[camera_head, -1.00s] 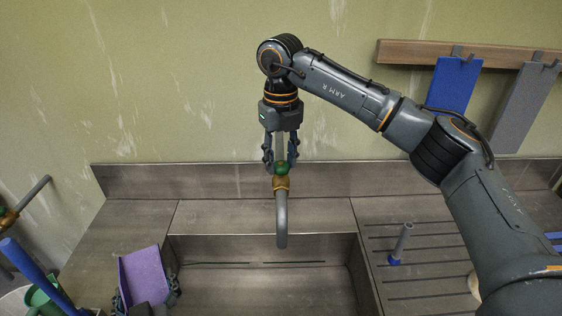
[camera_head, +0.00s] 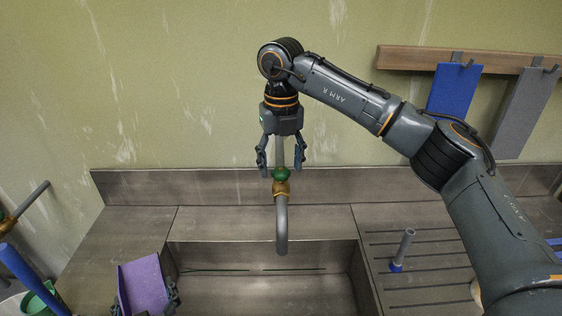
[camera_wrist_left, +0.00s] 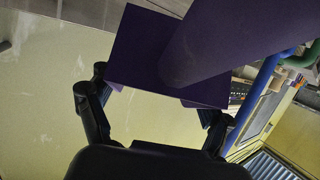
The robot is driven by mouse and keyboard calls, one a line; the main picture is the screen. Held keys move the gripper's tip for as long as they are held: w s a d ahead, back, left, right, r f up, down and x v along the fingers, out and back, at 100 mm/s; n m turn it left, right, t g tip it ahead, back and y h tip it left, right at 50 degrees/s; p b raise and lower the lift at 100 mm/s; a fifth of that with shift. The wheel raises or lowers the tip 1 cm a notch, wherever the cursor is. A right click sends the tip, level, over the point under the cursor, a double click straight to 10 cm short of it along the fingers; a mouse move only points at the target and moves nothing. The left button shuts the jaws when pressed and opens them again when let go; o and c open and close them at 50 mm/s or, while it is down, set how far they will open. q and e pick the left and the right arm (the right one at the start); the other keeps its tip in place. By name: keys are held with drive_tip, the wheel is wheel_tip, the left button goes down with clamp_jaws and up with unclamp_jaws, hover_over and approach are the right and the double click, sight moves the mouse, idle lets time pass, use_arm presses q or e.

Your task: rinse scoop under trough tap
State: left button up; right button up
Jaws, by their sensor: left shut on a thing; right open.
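The purple scoop (camera_head: 142,284) is at the lower left in the head view, just left of the trough basin. My left gripper (camera_head: 144,303) is shut on it, one finger at each side. In the left wrist view the scoop (camera_wrist_left: 145,50) fills the top, between the fingers (camera_wrist_left: 155,110). The tap spout (camera_head: 281,224) curves down over the back of the trough (camera_head: 268,288); I see no water from it. The green tap knob (camera_head: 280,174) sits on a brass fitting. My right gripper (camera_head: 281,160) is open above it, fingers spread to either side of the pipe.
A grey-handled tool with a blue end (camera_head: 402,251) stands on the slatted drainboard (camera_head: 425,285) at right. Blue (camera_head: 452,88) and grey (camera_head: 525,110) tools hang from a wall rack. A green container (camera_head: 42,300) and blue pole (camera_head: 28,276) are at lower left.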

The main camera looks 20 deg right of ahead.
sight(281, 169)
wheel_tip(281, 169, up, 12)
idle(0.5)
idle(0.4)
